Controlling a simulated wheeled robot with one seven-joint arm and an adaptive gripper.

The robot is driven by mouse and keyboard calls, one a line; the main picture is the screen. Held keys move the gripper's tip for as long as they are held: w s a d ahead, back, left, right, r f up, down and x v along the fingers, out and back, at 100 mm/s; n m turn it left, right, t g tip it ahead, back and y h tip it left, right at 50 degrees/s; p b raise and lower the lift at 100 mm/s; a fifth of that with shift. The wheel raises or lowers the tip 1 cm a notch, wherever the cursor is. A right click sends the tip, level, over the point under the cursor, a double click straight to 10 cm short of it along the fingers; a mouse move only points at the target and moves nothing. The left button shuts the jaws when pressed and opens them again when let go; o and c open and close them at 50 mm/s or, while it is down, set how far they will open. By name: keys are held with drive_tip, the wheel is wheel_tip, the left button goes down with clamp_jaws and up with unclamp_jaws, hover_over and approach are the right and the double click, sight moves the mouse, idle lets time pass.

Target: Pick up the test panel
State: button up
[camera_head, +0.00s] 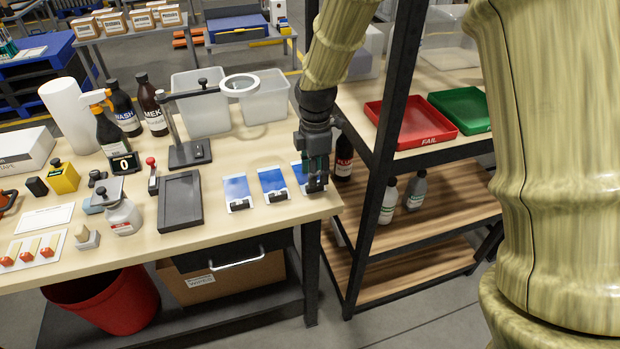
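Three flat blue-and-white panels, each with a dark clip at its front edge, lie in a row at the right end of the wooden table. The left panel (237,188) and the middle panel (272,181) are in plain view. The right panel (298,170) is mostly hidden behind my gripper (316,186). My gripper points down over this right panel, near the table's right edge. Its fingers look close together, but I cannot tell whether they are shut, or whether they touch the panel. Which panel is the test panel is not marked.
A dark tray (181,203) lies left of the panels, and a magnifier stand (190,152) is behind them. A black shelf post (392,110) stands just right of my gripper. Red FAIL (428,138) and green (462,104) trays sit on the shelf. Bottles and tools crowd the table's left.

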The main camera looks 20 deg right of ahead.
drive_tip(key=shift+w+f+p, duration=0.1)
drive_tip(key=shift+f+p, duration=0.4)
drive_tip(key=shift+f, duration=1.6)
clamp_jaws()
